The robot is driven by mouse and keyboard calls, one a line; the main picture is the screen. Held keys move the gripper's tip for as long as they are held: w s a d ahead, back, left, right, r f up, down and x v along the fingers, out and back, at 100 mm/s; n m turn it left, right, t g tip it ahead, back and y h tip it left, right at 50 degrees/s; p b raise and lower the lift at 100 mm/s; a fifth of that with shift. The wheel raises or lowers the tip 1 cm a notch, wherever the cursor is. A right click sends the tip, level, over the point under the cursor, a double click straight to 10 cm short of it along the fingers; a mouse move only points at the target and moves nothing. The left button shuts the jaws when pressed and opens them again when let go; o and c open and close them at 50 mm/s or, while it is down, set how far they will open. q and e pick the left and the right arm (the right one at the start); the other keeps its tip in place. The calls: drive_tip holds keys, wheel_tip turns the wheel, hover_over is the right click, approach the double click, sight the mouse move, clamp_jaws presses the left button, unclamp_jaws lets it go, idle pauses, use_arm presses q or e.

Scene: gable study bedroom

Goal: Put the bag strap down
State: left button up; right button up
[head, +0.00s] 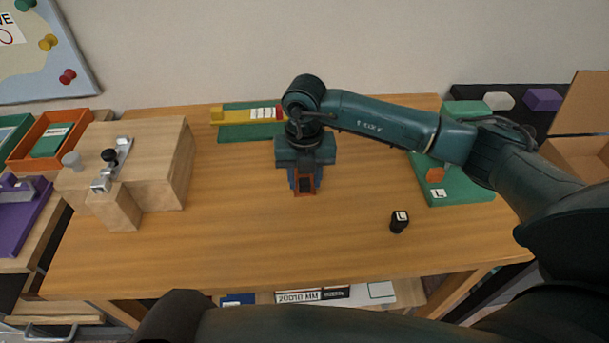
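My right gripper (304,185) points down over the middle of the desk, its arm reaching in from the right. A small orange-brown piece with a dark centre (304,192) shows at its blue fingertips. I cannot tell whether this is part of the bag strap, whether the fingers grip it, or whether it touches the desk. No other strap or bag can be made out. My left gripper is not in view.
The wooden desk (240,245) is clear in front. A wooden block with a metal latch (120,165) stands left. A yellow bar (235,117) lies on a green mat behind. A small black item marked L (399,221) stands right, near a green board (460,190).

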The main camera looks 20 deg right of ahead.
drive_tip(key=shift+o, duration=0.8)
drive_tip(key=shift+r, duration=0.1)
